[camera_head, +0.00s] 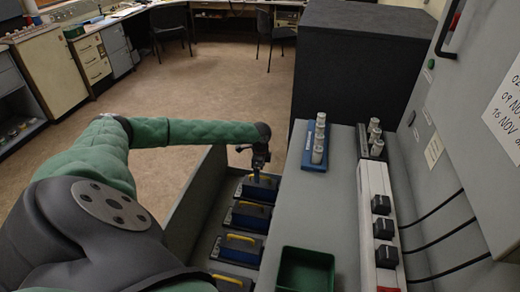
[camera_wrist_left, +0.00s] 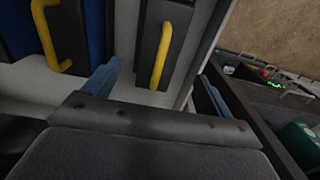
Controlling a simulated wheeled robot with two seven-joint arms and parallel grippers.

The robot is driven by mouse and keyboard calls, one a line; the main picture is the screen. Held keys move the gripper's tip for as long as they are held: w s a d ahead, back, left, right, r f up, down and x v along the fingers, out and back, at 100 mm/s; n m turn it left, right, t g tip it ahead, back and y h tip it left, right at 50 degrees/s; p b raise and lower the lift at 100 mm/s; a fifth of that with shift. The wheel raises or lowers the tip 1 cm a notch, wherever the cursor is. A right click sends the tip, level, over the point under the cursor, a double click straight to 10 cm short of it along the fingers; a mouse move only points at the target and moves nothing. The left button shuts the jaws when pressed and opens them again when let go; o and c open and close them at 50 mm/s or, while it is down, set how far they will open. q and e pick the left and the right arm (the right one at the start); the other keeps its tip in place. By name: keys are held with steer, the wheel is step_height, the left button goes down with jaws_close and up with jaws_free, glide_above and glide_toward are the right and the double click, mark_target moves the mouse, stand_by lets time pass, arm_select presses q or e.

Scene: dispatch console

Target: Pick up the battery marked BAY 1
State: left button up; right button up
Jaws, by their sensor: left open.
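Several dark blue batteries with yellow handles stand in a row in a grey open bay. The far battery (camera_head: 262,192) is under my left gripper (camera_head: 258,176), with others nearer, such as the second battery (camera_head: 249,216) and third battery (camera_head: 238,249). No BAY 1 marking is readable, so I cannot tell which battery bears it. In the left wrist view, my left gripper (camera_wrist_left: 157,86) is open, its blue fingers apart. A yellow handle (camera_wrist_left: 161,58) shows between and beyond them; contact is not visible. Another yellow handle (camera_wrist_left: 48,38) lies left of it. My right gripper is not in view.
A grey counter (camera_head: 325,215) right of the batteries holds a green bin (camera_head: 305,270) and a blue stand (camera_head: 314,160) with pale cylinders. A white charger strip (camera_head: 374,215) with black plugs lies farther right. A dark cabinet (camera_head: 355,70) stands behind. Open floor lies left.

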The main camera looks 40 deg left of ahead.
mark_target(260, 185)
arm_select(q)
steer(key=shift+f+b, duration=0.4)
steer(key=shift+f, duration=0.55)
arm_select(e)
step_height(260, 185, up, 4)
arm_select(q)
steer(key=shift+f+p, duration=0.35)
steer(key=shift+f, duration=0.9)
step_height(260, 185, down, 5)
steer(key=shift+f+p, duration=0.1)
steer(key=shift+p, duration=0.8)
jaws_close()
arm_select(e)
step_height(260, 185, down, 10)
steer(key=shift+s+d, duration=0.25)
